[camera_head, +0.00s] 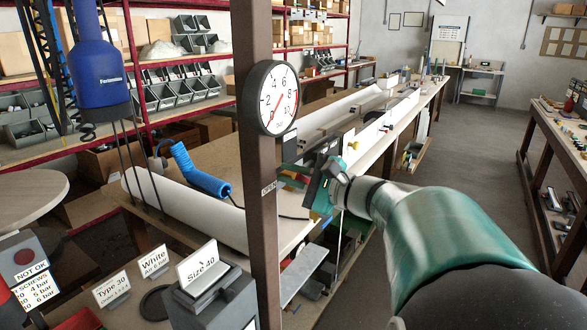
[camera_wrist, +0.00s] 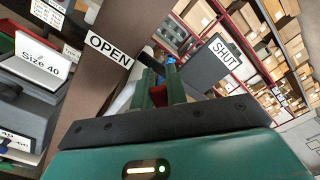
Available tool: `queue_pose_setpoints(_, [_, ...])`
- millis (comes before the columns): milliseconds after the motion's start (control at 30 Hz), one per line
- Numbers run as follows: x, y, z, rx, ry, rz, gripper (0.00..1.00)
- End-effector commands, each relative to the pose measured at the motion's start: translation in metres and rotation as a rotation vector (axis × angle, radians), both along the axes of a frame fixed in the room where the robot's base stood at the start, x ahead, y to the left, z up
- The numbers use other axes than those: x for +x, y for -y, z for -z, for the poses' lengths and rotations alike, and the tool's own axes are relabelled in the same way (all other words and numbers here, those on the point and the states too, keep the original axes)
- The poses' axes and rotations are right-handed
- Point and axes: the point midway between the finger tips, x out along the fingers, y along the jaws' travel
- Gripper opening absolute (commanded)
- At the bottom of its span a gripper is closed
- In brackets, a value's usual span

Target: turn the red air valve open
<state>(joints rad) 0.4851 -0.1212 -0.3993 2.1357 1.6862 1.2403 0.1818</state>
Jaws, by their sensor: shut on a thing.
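The red air valve handle (camera_head: 293,179) is on the right side of the brown post, just below the round gauge. In the head view my gripper (camera_head: 311,190) is at the valve and covers most of it. In the wrist view a bit of red handle (camera_wrist: 158,96) shows between the green fingers of my gripper (camera_wrist: 158,84), which is shut on it. The white OPEN label (camera_wrist: 110,49) is left of the fingers and the SHUT label (camera_wrist: 226,50) is to their right. The exact handle angle is hard to tell.
The pressure gauge (camera_head: 278,98) is on the brown post (camera_head: 258,230); its red needle appears to point low left. A bench with a long white profile (camera_head: 205,212) and a blue coiled hose (camera_head: 200,172) lies behind. The Size 40 sign (camera_head: 199,266) stands at the front.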

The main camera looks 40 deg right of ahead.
Motion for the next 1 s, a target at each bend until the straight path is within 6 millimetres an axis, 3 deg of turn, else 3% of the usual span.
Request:
queue_pose_setpoints(600, [-0.006,-0.013,0.032,-0.498,0.177,0.0,0.0])
queue_pose_setpoints(1000, [-0.006,-0.014,0.04,-0.631,0.224,0.0,0.0])
